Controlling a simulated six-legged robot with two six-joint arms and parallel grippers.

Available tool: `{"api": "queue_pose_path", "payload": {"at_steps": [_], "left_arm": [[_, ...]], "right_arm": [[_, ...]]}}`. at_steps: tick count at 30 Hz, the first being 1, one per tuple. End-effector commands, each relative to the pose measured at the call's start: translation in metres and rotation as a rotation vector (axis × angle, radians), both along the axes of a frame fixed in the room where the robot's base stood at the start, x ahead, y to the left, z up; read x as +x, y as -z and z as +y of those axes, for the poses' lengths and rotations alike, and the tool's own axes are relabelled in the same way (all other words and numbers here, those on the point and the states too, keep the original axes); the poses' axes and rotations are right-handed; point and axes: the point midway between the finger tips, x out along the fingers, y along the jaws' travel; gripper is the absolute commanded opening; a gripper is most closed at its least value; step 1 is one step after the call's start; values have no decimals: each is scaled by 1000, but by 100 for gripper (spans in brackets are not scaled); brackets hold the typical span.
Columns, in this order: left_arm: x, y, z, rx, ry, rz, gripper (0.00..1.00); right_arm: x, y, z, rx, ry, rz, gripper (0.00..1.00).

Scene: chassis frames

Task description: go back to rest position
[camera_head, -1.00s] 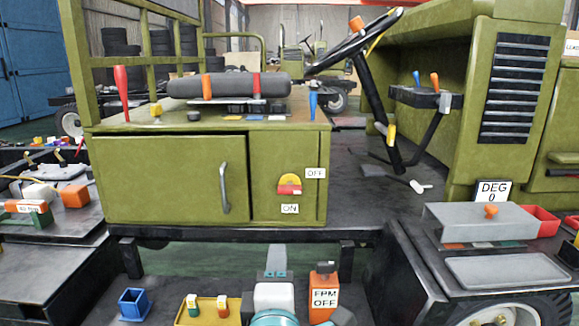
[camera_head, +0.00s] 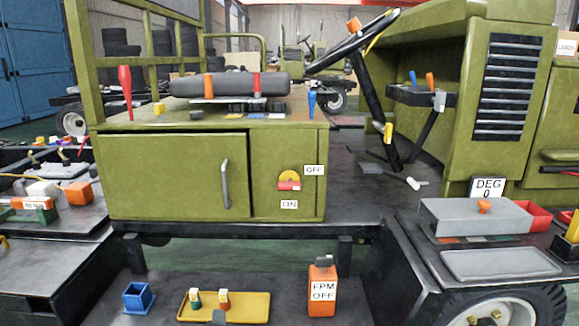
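Neither of my grippers shows clearly in the head view. No arm link crosses the chassis or the lower shelf. A small grey piece (camera_head: 218,317) shows at the bottom edge in front of the yellow tray; I cannot tell what it belongs to. The green chassis cabinet (camera_head: 170,177) stands in the middle with its door shut. Its red and yellow rotary switch (camera_head: 289,181) sits between the OFF and ON labels.
Below the cabinet are a blue open box (camera_head: 137,298), a yellow tray (camera_head: 255,306) with small green and orange parts, and an orange FPM OFF block (camera_head: 322,290). A grey box (camera_head: 470,217) stands at right. Cluttered benches (camera_head: 50,245) stand at left.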

Motion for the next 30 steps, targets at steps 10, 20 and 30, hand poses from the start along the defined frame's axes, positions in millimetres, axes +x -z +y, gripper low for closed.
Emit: {"api": "queue_pose_path", "payload": {"at_steps": [10,20,30], "left_arm": [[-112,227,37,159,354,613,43],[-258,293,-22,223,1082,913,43],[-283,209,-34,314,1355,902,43]], "right_arm": [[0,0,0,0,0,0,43],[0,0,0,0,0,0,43],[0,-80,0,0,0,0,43]]}}
